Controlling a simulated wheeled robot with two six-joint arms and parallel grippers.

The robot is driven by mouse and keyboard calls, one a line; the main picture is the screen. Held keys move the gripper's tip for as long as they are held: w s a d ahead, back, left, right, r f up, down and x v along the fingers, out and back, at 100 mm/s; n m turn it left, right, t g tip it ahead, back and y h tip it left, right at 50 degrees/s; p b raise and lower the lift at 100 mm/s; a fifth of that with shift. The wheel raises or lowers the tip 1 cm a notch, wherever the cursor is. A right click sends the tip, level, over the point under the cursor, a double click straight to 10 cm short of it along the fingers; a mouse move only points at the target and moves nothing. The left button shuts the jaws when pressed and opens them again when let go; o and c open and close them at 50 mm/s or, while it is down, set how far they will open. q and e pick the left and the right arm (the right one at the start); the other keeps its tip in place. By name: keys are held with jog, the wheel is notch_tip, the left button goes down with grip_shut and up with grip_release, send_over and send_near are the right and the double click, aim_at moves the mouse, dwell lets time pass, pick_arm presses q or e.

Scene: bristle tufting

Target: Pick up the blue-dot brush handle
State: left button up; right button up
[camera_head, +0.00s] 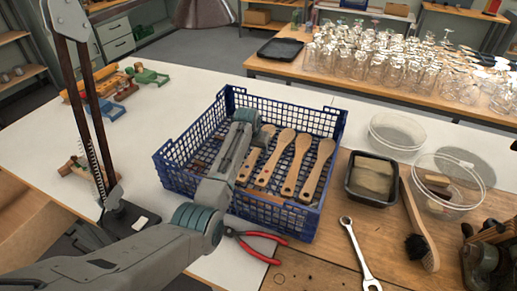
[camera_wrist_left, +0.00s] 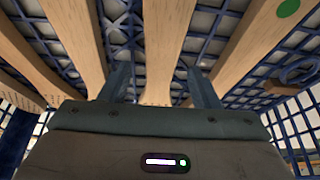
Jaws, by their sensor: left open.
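Several pale wooden brush handles (camera_head: 274,160) lie side by side in a blue mesh crate (camera_head: 333,118). My left arm reaches over the crate, and its gripper is down inside, with the fingertips hidden in the head view. In the left wrist view my left gripper (camera_wrist_left: 160,82) is open, its two fingers apart, with a plain wooden handle (camera_wrist_left: 163,42) between or just beyond them. A handle at the right (camera_wrist_left: 262,42) bears a green dot (camera_wrist_left: 288,8). No blue dot is visible in either view. My right gripper is not in view.
Red-handled pliers (camera_head: 258,246) lie by the crate's near side. To the right are a black tray (camera_head: 352,194), a dark-bristled brush (camera_head: 418,240), a wrench (camera_head: 358,256) and clear round bowls (camera_head: 397,133). Many glasses stand on the back table.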

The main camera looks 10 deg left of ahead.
pick_arm(q)
jog(key=shift+f, duration=0.15)
jog(key=shift+c, duration=0.5)
jog(key=c, duration=1)
